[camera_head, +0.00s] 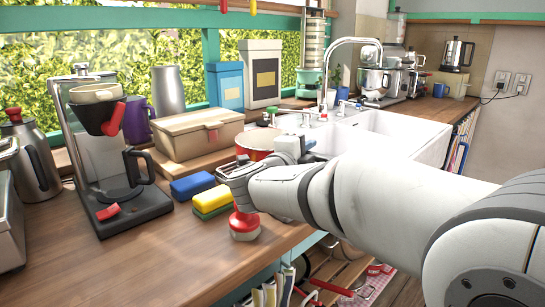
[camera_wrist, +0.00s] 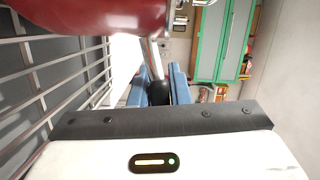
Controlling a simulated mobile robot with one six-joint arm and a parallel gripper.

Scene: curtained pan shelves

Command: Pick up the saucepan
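The red saucepan (camera_head: 256,143) is in the head view at the near left end of the sink, partly hidden by my gripper and arm. Its red body (camera_wrist: 95,14) fills the top left of the wrist view, and a metal stem runs from it to a black handle. My gripper (camera_wrist: 159,85) has its two blue fingers on either side of the black handle, which fills the space between them. Whether the saucepan rests on something is hidden.
A wire rack (camera_wrist: 52,75) runs close along the left of the wrist view. A red-topped brush (camera_head: 244,222), yellow and blue sponges (camera_head: 212,199), a coffee maker (camera_head: 115,165) and a tan box (camera_head: 197,133) stand on the wooden counter. The white sink (camera_head: 405,125) lies behind my arm.

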